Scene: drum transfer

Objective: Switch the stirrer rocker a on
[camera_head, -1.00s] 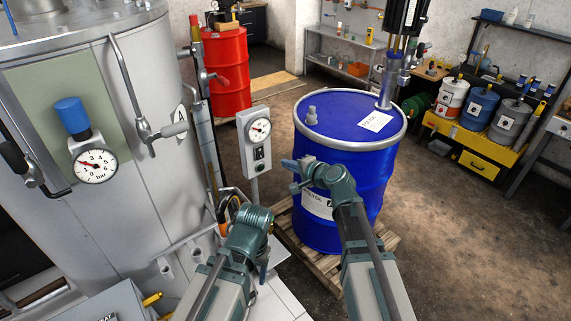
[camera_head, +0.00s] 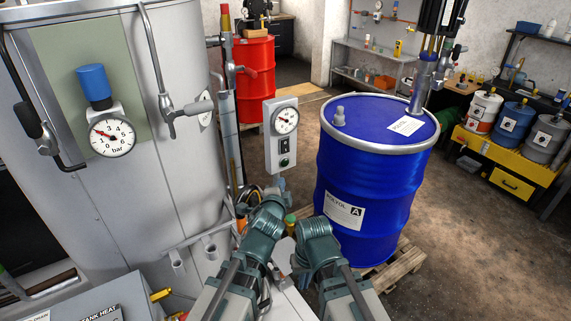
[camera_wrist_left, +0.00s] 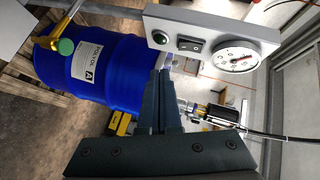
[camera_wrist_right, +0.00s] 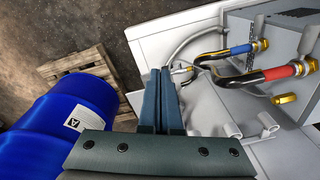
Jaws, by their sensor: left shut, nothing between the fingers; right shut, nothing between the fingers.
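A grey control box (camera_head: 280,118) stands on a post beside the tank. It carries a dial, a black rocker (camera_head: 285,145) and a green lamp (camera_head: 284,162). In the left wrist view the box (camera_wrist_left: 180,20) is at the top right and the rocker (camera_wrist_left: 191,45) sits between lamp and dial. I cannot read a letter beside it or tell its position. My left gripper (camera_head: 279,184) is shut and empty, just below the box; its fingertips (camera_wrist_left: 163,72) appear apart from the rocker. My right gripper (camera_wrist_right: 160,74) is shut and empty, lower, with its fingers partly hidden in the head view.
A blue drum (camera_head: 370,175) on a pallet stands right of the box. The large tank (camera_head: 165,150) with a gauge and pipes is at the left. In the right wrist view, pipes with blue and red sleeves (camera_wrist_right: 277,73) stand at the upper right.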

